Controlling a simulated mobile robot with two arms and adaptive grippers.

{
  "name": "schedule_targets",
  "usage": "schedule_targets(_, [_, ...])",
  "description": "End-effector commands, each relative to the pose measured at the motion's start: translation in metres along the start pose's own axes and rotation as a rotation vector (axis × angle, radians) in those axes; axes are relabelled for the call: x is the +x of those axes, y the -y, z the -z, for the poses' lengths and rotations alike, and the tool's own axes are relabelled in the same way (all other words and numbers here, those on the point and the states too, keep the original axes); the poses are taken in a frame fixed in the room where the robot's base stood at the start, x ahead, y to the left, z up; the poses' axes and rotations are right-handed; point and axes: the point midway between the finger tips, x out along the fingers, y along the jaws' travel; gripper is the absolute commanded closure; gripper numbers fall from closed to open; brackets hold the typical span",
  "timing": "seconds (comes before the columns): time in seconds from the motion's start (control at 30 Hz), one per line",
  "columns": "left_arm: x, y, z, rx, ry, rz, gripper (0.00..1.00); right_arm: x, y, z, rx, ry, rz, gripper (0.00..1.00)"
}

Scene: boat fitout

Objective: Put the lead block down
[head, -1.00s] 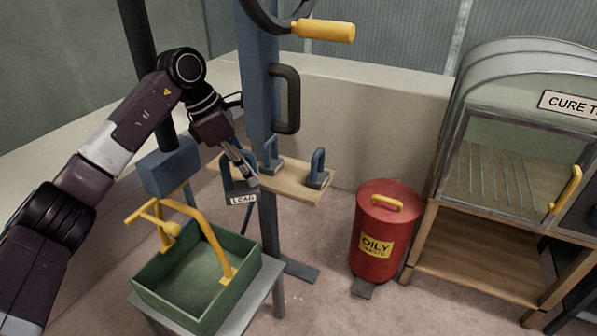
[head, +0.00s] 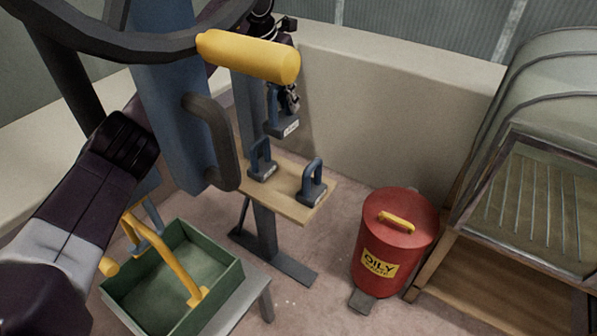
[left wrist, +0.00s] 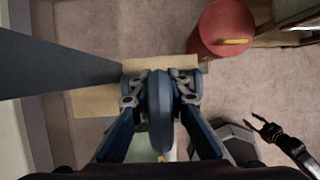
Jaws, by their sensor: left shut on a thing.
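My left gripper (head: 288,98) is shut on the blue handle of a lead block (head: 284,127), a grey block with a small white label. It is held up above and behind the wooden board (head: 292,208). A yellow grip in front hides part of the gripper and arm. In the left wrist view the jaws (left wrist: 160,84) close on both sides of the blue handle (left wrist: 160,115); the board lies below. Two similar blue-handled blocks stand on the board, one at the left (head: 262,165) and one at the right (head: 312,186). My right gripper (left wrist: 264,122) shows open and empty in the left wrist view.
A blue post with a dark handle (head: 212,140) and the yellow grip (head: 250,58) stand in front. A green tray (head: 215,300) with a yellow handle sits at lower left. A red oily-waste bin (head: 392,240) stands right of the board, beside a glazed cabinet (head: 535,200).

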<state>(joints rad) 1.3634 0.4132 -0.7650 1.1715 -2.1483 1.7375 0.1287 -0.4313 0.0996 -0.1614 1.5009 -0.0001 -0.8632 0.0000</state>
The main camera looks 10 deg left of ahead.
Motion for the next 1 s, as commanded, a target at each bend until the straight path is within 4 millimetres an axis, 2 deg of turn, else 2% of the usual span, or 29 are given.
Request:
schedule_targets(0.07, [-0.003,-0.001,-0.004,-0.017,0.008,-0.007,1.0,0.0,0.001,-0.001,0.0,0.002,0.001,0.6])
schedule_targets(0.17, [0.005,-0.001,-0.001,-0.027,0.007,-0.01,1.0,0.0,0.0,0.0,0.0,0.001,0.0,0.6])
schedule_targets(0.7, [0.109,-0.001,0.042,-0.026,0.006,-0.009,1.0,-0.03,-0.001,0.026,0.004,-0.021,-0.001,0.6])
schedule_targets(0.83, [0.128,-0.001,0.049,-0.025,0.007,-0.009,1.0,-0.036,-0.001,0.03,0.005,-0.024,-0.002,0.6])
schedule_targets(1.0, [0.14,-0.001,0.053,-0.025,0.01,-0.01,1.0,-0.041,-0.002,0.032,0.005,-0.025,-0.002,0.6])
